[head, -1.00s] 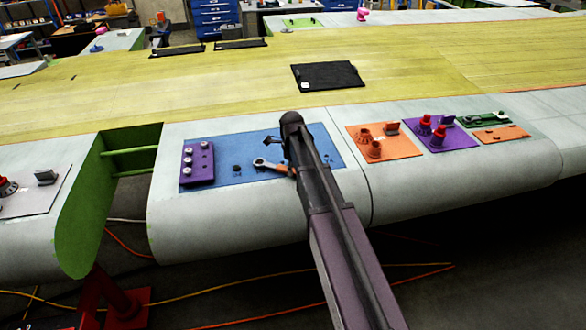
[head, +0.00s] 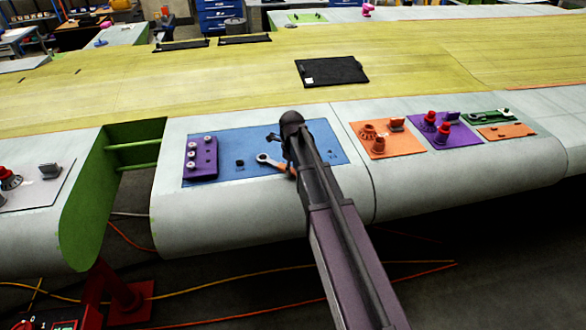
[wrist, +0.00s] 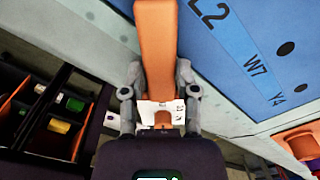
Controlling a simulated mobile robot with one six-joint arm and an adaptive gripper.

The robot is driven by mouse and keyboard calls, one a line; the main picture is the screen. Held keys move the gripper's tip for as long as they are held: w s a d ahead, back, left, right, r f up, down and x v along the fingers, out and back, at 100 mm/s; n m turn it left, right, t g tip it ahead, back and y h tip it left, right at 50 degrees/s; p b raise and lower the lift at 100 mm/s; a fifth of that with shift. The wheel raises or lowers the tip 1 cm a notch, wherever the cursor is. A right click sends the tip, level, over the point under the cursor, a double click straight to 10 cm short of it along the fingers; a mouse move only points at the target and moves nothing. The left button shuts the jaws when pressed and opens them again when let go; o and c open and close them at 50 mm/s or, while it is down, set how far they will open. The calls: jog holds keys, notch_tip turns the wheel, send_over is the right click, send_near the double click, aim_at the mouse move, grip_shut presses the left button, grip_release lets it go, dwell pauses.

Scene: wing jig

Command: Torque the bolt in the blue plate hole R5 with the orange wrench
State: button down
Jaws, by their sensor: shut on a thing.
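The orange wrench (head: 279,166) has a silver ring head (head: 263,158) that shows just left of my arm, over the blue plate (head: 225,142). In the wrist view the orange handle (wrist: 154,35) runs up between the fingers of my gripper (wrist: 158,75), which is shut on it. In the head view my arm hides most of the gripper and part of the plate. In the wrist view the blue plate (wrist: 225,60) carries labels L2, W7 and Y4 beside dark holes. I cannot make out hole R5 or its bolt.
A purple block (head: 201,158) with several silver bolts stands on the plate's left end. Right of my arm are an orange plate (head: 388,146) and a purple plate (head: 455,135) with red parts. A gap (head: 134,155) opens in the wing edge at left.

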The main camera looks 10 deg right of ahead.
aim_at(281, 182)
jog(key=shift+s+a+m, duration=0.8)
jog(key=shift+a+m, duration=0.15)
jog(key=shift+m, duration=0.15)
jog(key=shift+a, duration=0.1)
jog(key=shift+s+a+m, duration=0.35)
jog(key=shift+a+m, duration=0.25)
jog(key=shift+m, duration=0.05)
jog(key=shift+s+a+m, duration=0.3)
jog(key=shift+a+m, duration=0.25)
jog(key=shift+m, duration=0.1)
jog(key=shift+r, duration=0.1)
notch_tip(281, 182, up, 7)
jog(key=p, duration=0.7)
jog(key=shift+s, duration=0.1)
dwell(0.4)
